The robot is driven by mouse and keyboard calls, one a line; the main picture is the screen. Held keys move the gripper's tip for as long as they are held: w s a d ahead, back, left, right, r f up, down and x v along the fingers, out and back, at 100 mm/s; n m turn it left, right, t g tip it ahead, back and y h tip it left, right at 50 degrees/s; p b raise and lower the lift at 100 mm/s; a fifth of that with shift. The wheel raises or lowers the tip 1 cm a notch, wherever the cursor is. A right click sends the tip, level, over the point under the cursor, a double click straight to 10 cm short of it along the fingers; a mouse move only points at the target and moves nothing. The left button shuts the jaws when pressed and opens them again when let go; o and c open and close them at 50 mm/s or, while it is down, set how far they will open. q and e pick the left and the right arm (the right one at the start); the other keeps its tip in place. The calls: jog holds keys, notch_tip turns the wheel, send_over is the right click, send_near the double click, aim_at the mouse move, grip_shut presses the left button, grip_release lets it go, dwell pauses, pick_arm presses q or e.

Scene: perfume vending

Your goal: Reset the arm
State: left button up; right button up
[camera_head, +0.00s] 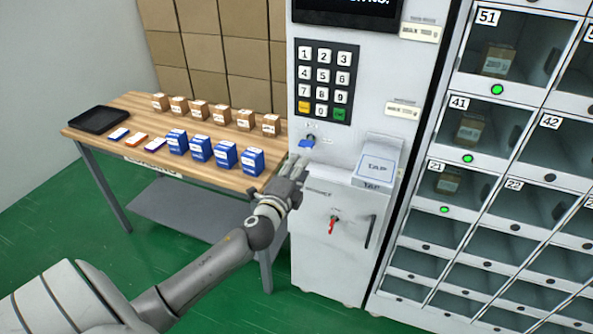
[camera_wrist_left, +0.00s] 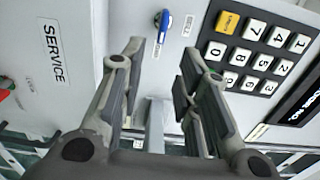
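My left arm reaches from the lower left in the head view, and its gripper (camera_head: 297,168) is in front of the vending machine (camera_head: 312,226), just below the blue key (camera_head: 307,142). In the left wrist view the left gripper (camera_wrist_left: 158,65) is open, with nothing between its two fingers. The blue key (camera_wrist_left: 162,28) sits in the machine's front beyond the fingertips, apart from them. The keypad (camera_head: 323,82) is above the gripper; it also shows in the left wrist view (camera_wrist_left: 255,48). My right gripper is in neither view.
A wooden table (camera_head: 125,108) at the left holds brown boxes (camera_head: 222,114), blue boxes (camera_head: 200,149) and a black tray (camera_head: 98,120). A TAP reader (camera_head: 376,168) juts out right of the gripper. A red key (camera_head: 333,224) is lower down. Lockers (camera_head: 480,130) stand at the right.

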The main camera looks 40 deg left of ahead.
pick_arm(q)
jog(key=shift+s, duration=0.35)
dwell(0.3)
jog(key=s+d+f+n+g, duration=0.1)
jog(key=s+f+n+g, duration=0.3)
jog(key=f, duration=0.8)
jog(key=s+f+g+h, duration=0.15)
jog(key=s+f, duration=0.35)
jog(key=f, duration=0.8)
jog(key=s+d+f+n+g, duration=0.1)
jog(key=s+f+n+g, duration=0.3)
jog(key=f, duration=0.8)
jog(key=s+d+f+n+g, duration=0.1)
jog(key=s+d+f+g, duration=0.1)
jog(key=s+d+f, duration=0.2)
jog(key=s+d+f+n+g+h, duration=0.1)
jog(key=s+d+f, duration=0.3)
jog(key=s+f, duration=0.6)
jog(key=s+d+f+n+g+h, duration=0.1)
jog(key=s+d+f+n+g, duration=0.2)
jog(key=s, duration=2)
notch_tip(320, 180, down, 4)
jog(key=shift+s+d+f+g, duration=0.15)
jog(key=shift+d+g, duration=0.4)
jog(key=shift+d, duration=0.5)
jog(key=shift+h, duration=0.25)
